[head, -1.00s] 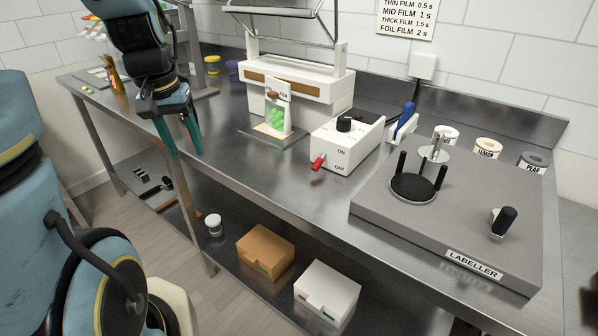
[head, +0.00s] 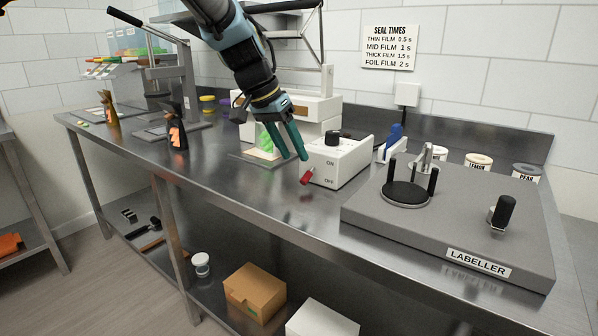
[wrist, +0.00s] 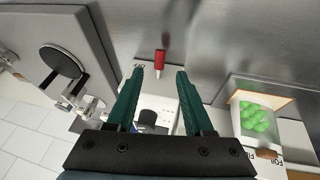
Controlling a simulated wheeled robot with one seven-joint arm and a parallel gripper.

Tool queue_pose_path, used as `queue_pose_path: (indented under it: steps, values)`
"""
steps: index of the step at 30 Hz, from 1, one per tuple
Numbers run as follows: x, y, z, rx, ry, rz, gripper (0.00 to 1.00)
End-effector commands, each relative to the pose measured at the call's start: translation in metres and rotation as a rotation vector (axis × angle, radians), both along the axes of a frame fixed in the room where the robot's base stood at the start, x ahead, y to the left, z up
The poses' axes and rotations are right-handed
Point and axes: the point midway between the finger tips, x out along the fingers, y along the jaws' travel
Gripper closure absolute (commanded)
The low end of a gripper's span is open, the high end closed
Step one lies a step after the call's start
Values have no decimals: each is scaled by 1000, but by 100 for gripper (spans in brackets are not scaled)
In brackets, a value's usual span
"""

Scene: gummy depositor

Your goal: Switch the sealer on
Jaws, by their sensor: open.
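The sealer's white control box (head: 341,160) stands on the steel bench, with a black dial (head: 332,137) on top and ON and OFF marks on its front. Its red-handled switch lever (head: 306,176) points down and outward by the OFF mark. The white sealer body (head: 318,108) stands behind. My gripper (head: 293,157) is open and empty, with green fingers pointing down just left of the box, above and left of the red lever. In the wrist view the red lever (wrist: 160,62) lies ahead of the fingertips, between their lines and apart from them.
A clear bag of green gummies (head: 266,140) stands by the sealer, partly behind my gripper. The grey labeller (head: 450,225) fills the bench's right side. A blue-handled tool (head: 394,136) stands behind the box. The bench front left of the lever is clear.

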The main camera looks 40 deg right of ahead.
Motion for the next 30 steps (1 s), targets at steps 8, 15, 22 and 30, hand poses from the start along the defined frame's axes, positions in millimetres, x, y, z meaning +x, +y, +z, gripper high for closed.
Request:
queue_pose_path:
  steps: [8, 15, 22, 30]
  values:
    - [-5, -18, -43, 3, 2, 0, 48]
    - [-6, -24, -56, 1, 0, 1, 48]
    - [-6, -25, -57, 1, 0, 1, 48]
    - [-6, -24, -57, 1, 0, 1, 76]
